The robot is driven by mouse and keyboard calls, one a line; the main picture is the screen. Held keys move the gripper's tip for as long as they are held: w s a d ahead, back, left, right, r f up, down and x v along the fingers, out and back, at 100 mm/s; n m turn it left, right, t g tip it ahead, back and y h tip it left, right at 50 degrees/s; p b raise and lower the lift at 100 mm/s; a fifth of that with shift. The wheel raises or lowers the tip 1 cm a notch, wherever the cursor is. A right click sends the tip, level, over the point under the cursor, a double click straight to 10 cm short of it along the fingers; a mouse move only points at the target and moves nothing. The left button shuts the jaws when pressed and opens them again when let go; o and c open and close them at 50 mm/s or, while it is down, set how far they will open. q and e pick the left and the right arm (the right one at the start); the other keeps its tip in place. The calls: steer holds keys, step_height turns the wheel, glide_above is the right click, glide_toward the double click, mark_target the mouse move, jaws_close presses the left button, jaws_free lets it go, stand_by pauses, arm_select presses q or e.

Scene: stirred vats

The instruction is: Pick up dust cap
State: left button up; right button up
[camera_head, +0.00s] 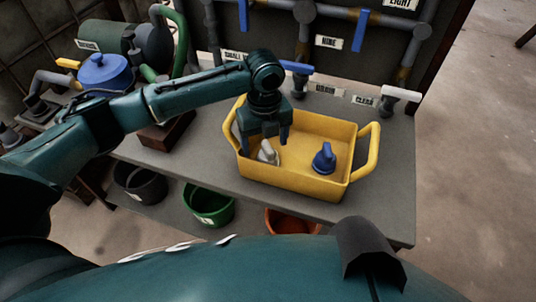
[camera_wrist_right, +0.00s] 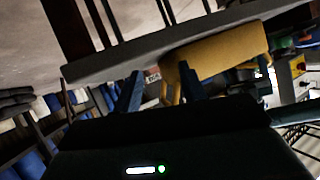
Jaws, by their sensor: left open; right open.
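A yellow tray (camera_head: 318,183) with loop handles stands on the grey bench. In it lie a pale grey cap-like piece (camera_head: 267,153) at the left and a blue cap-like piece (camera_head: 324,158) at the right. I cannot tell for certain which is the dust cap. My left gripper (camera_head: 264,143) points down, open, over the tray's left part, with the pale piece just below or between its fingers; I see no grip on it. My right gripper (camera_wrist_right: 160,85) is open and empty in the right wrist view, apart from the yellow tray (camera_wrist_right: 222,55).
Pipes with blue and white lever valves (camera_head: 401,94) stand behind the tray. A blue lidded pot (camera_head: 104,72) is at the left. Green (camera_head: 211,207), dark (camera_head: 140,184) and orange (camera_head: 291,222) buckets are below. The bench right of the tray is clear.

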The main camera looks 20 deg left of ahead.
mark_target(268, 146)
arm_select(q)
steer(key=shift+w+d+f+b, duration=0.1)
steer(key=shift+w+f+b, duration=0.1)
steer(key=shift+f, duration=1.15)
steer(key=shift+w+d+f+b, duration=0.1)
steer(key=shift+w+f+b, duration=0.1)
steer(key=shift+f, duration=1.15)
steer(key=shift+c, duration=0.5)
steer(key=c, duration=0.9)
